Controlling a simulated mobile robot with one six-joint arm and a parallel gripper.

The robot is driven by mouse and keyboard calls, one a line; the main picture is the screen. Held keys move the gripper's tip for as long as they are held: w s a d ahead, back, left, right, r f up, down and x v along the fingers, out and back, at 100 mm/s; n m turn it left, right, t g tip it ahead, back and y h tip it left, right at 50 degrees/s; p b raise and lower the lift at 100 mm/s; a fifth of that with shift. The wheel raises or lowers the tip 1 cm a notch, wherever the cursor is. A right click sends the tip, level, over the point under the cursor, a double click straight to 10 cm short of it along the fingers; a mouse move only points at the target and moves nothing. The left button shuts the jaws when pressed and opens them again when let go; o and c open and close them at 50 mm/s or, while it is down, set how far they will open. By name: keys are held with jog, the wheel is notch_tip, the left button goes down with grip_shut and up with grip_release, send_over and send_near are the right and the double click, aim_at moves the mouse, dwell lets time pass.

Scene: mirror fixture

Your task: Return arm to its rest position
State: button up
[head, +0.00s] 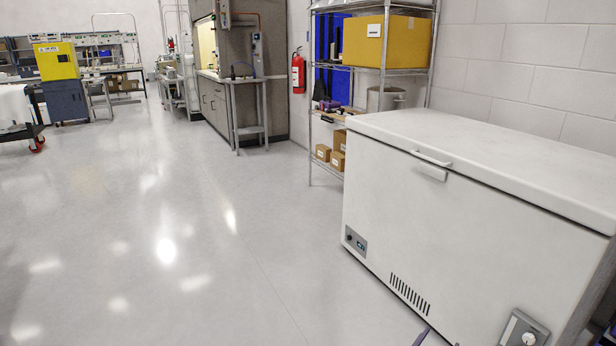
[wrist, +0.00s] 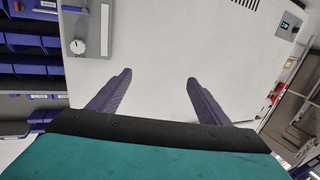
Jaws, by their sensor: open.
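My gripper (wrist: 160,77) is open in the wrist view, its two purple fingers spread with nothing between them. Beyond the fingers is the white front of the chest freezer (wrist: 155,35); the distance to it is hard to tell. In the head view the chest freezer (head: 455,225) stands at the right with its lid shut. A small purple tip, probably one of my fingers, shows at the bottom edge in front of it. The rest of my arm is out of the head view.
A grey box with a round knob (head: 524,328) is on the freezer's lower front. A wire shelf (head: 383,72) with boxes stands behind the freezer. Blue bins (wrist: 28,67) show at left in the wrist view. The grey floor (head: 170,230) on the left is clear.

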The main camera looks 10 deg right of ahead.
jog(key=w+a+r+n+t+y+p, duration=0.25)
jog(key=w+a+y+p, duration=0.2)
jog(key=a, duration=0.65)
jog(key=s+a+f+n+g+y+p, duration=0.15)
jog(key=a+n+y+p, duration=0.3)
jog(key=a, duration=0.75)
jog(key=a+f+n+g+y+p, duration=0.25)
jog(key=a+y+p, duration=0.2)
jog(key=a, duration=0.75)
jog(key=s+a+f+n+g+y+p, duration=0.2)
jog(key=s+a+g+p, duration=0.35)
jog(key=s, duration=0.85)
jog(key=s+r+g+h+b, duration=0.1)
jog(key=s+g, duration=0.7)
jog(key=s, duration=0.9)
jog(key=shift+d+r+m+g+b, duration=0.3)
jog(key=shift+d+r+m+g, duration=0.15)
jog(key=shift+r, duration=0.2)
jog(key=shift+s, duration=0.1)
jog(key=shift+c, duration=0.3)
